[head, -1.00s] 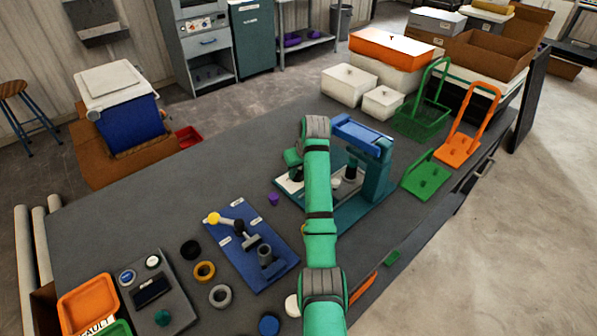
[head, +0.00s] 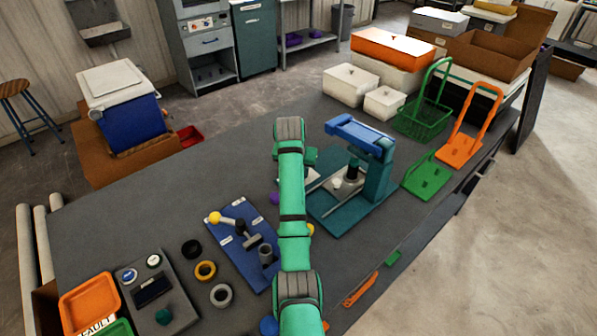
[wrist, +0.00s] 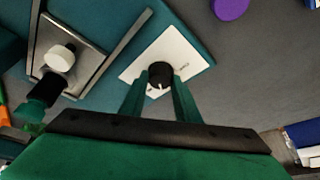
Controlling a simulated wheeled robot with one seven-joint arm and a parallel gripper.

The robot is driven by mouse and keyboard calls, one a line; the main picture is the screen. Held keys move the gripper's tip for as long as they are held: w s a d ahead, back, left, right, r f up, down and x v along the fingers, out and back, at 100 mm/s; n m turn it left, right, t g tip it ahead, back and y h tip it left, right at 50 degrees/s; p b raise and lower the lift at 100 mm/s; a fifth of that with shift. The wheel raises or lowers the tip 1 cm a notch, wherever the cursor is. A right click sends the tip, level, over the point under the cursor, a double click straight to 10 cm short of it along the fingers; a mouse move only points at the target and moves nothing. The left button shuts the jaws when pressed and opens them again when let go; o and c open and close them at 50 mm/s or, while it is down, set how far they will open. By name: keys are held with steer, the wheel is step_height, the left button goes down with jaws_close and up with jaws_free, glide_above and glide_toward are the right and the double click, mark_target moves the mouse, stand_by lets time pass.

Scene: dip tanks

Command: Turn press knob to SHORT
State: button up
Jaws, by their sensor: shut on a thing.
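The press knob (wrist: 160,73) is a round black knob with a white pointer mark, on a white plate (wrist: 188,52) on the press's teal base. In the wrist view the pointer mark faces down the picture, toward my gripper's palm. Small print on the plate right of the knob is too small to read. My gripper (wrist: 160,84) is shut on the knob, one green finger on each side. In the head view the press (head: 378,160) stands right of my arm. My arm hides the knob and fingertips there, and only a corner of the plate (head: 313,176) shows.
Beside the knob in the wrist view are a white puck (wrist: 59,57) on the press bed and a purple piece (wrist: 230,8). A blue board with a yellow-tipped lever (head: 228,232) lies left of my arm. A green basket (head: 423,120) stands behind the press.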

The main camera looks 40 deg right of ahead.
steer(key=m, duration=0.1)
steer(key=m+g, duration=0.1)
steer(key=shift+w+a+m+h, duration=0.15)
steer(key=shift+w+m+h, duration=0.05)
steer(key=shift+m+h, duration=0.2)
steer(key=shift+s+m, duration=0.15)
steer(key=shift+m, duration=0.55)
steer(key=shift+g, duration=0.3)
steer(key=o, duration=1)
steer(key=shift+o, duration=0.2)
steer(key=shift+w, duration=0.2)
